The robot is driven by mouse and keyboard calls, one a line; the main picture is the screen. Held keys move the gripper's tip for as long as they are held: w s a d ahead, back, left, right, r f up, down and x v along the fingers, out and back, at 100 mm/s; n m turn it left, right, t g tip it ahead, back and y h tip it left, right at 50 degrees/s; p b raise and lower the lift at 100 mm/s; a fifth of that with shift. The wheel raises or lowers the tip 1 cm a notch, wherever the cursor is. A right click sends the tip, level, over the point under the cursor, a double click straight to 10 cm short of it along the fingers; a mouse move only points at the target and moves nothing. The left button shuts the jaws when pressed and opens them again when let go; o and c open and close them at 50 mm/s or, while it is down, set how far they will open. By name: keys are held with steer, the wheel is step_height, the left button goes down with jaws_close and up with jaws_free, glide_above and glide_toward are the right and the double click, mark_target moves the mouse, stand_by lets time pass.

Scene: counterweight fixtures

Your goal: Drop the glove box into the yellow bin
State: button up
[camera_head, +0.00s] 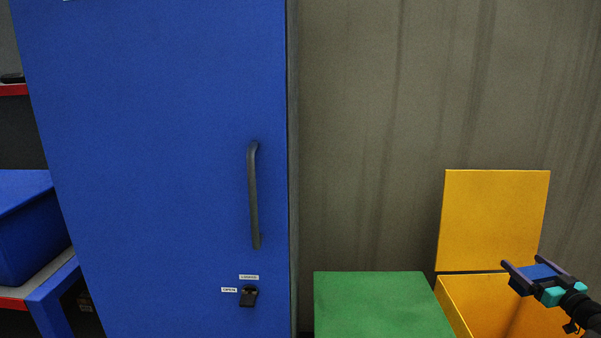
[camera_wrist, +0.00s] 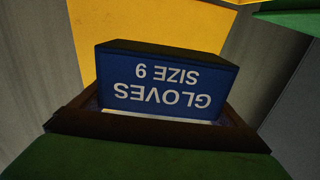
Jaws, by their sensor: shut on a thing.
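The glove box (camera_wrist: 165,82) is blue with a dark top face, and its white print "GLOVES SIZE 9" shows upside down in the wrist view. My gripper (camera_head: 523,266) is shut on it; in the head view the glove box (camera_head: 540,272) shows as a small blue patch between the dark fingers. The yellow bin (camera_head: 458,303) stands at the lower right of the head view with its lid (camera_head: 493,220) raised. My gripper appears over the bin's opening, though its height above it is hard to tell. Yellow surface of the bin (camera_wrist: 88,38) also shows behind the box in the wrist view.
A green flat-topped bin or box (camera_head: 380,303) stands just left of the yellow bin. A tall blue cabinet (camera_head: 170,150) with a dark handle (camera_head: 253,195) is further left. A grey wall (camera_head: 370,130) is behind. A blue crate (camera_head: 30,235) sits at the far left.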

step_height(320, 180, down, 6)
steer(key=p, duration=0.2)
stand_by(0.7)
steer(key=o, duration=0.9)
steer(key=shift+r, duration=0.1)
